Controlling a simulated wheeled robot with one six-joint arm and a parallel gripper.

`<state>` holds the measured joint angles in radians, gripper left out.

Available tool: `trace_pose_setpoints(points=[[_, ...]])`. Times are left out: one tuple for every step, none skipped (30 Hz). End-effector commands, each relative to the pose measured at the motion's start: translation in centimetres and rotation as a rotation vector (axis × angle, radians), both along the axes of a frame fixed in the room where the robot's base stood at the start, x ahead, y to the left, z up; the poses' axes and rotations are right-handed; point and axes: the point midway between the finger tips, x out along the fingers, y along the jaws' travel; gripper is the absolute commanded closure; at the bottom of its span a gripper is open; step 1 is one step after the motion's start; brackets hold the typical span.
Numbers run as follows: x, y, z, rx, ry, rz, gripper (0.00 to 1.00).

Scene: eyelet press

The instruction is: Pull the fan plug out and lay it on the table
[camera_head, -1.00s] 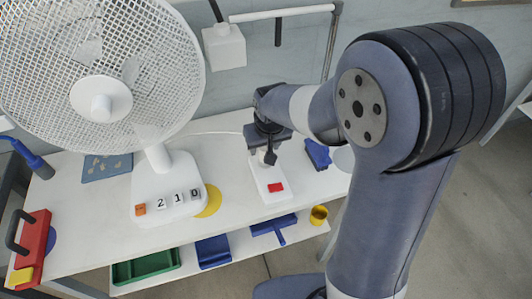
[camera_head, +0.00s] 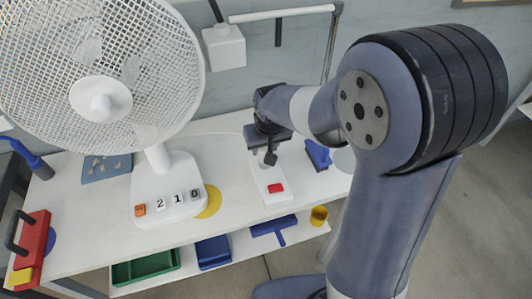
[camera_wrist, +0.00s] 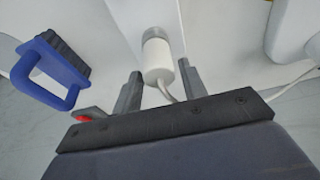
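In the wrist view the white fan plug (camera_wrist: 158,62), with a grey end, lies between the two fingers of my gripper (camera_wrist: 159,70). Its cable runs down behind the gripper body. The fingers are apart, with a gap on either side of the plug, so my gripper is open around it. In the head view my gripper (camera_head: 268,147) is over the white socket strip (camera_head: 268,200) with a red switch (camera_head: 275,188); the plug is hidden there. I cannot tell how deep the plug sits. The white fan (camera_head: 165,185) stands on the white table (camera_head: 120,222), its counter reading 2 1 0.
A blue brush (camera_wrist: 45,75) lies beside the strip; it also shows in the head view (camera_head: 318,155). A red-and-yellow tool (camera_head: 30,248) is at the table's left end. A yellow disc (camera_head: 212,203) lies by the fan base. The table front between them is clear.

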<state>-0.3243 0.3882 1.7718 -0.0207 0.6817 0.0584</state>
Motion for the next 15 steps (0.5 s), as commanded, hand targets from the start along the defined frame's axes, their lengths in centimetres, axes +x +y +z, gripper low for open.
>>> trace_pose_setpoints(points=[[0.0,0.0,0.0,0.0,0.0,0.0,0.64],[-0.01,0.0,0.0,0.0,0.0,0.0,0.66],[-0.01,0.0,0.0,0.0,0.0,0.0,0.7],[-0.01,0.0,0.0,0.0,0.0,0.0,0.72],[-0.01,0.0,0.0,0.0,0.0,0.0,0.75],[-0.01,0.0,0.0,0.0,0.0,0.0,0.78],[-0.01,0.0,0.0,0.0,0.0,0.0,0.8],[-0.01,0.0,0.0,0.0,0.0,0.0,0.83],[-0.01,0.0,0.0,0.0,0.0,0.0,0.86],[-0.01,0.0,0.0,0.0,0.0,0.0,0.89],[-0.01,0.0,0.0,0.0,0.0,0.0,0.91],[-0.01,0.0,-0.01,0.0,0.0,0.0,0.94],[0.0,0.0,0.0,0.0,0.0,0.0,0.94],[0.0,0.0,0.01,0.0,0.0,0.0,0.94],[-0.01,0.0,0.02,0.0,0.0,0.0,0.94]])
